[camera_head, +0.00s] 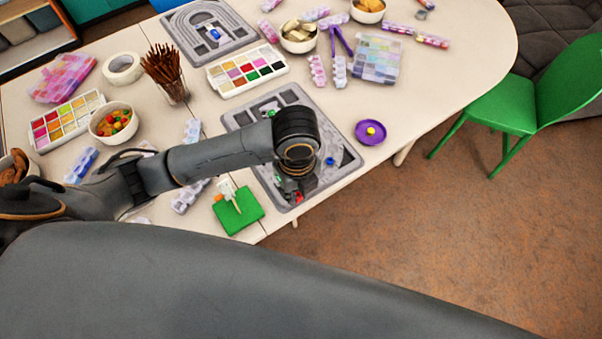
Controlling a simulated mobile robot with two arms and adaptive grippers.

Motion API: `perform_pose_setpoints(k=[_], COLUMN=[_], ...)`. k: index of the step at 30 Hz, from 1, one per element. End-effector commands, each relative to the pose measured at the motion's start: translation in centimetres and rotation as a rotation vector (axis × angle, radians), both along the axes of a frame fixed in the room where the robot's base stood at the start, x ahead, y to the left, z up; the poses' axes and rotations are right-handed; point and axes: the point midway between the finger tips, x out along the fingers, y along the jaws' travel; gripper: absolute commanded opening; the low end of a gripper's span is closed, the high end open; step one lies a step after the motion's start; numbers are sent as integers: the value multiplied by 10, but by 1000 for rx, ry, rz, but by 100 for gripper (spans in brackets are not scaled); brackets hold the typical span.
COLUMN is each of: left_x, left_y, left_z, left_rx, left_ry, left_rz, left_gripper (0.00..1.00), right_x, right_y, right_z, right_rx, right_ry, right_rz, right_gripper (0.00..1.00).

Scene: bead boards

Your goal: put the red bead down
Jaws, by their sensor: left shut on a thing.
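My left gripper (289,187) reaches over the near grey bead board (345,172) and points down. It is shut on the small red bead (299,197), which shows at its fingertips near the board's front edge. Whether the bead touches the board cannot be told. A blue bead (330,161) sits on the board right of my gripper. My left arm hides the board's middle. My right gripper is not in view.
A purple dish (369,138) with a yellow bead (371,131) stands right of the board. A green block (238,211) with a white item lies in front left. A second grey board (183,27), paint trays and bowls stand farther back. A green chair (500,112) stands right.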

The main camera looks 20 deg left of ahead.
Motion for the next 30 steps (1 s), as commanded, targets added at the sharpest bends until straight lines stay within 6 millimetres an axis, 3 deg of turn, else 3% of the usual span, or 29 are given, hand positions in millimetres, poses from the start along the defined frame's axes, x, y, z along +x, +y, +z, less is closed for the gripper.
perform_pose_setpoints(k=[6,12,22,27,30], left_x=[54,85,106,105,105], left_y=[14,20,25,25,25], left_z=[-23,-60,-85,-110,-115], left_rx=[3,1,1,1,0], left_ry=[2,3,1,2,0], left_rz=[7,5,3,4,2], left_gripper=[10,10,10,10,10], right_x=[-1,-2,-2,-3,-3], right_y=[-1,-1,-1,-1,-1], right_z=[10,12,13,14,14], right_rx=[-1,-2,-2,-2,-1], right_ry=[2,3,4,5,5], right_rz=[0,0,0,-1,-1], right_gripper=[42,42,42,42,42])
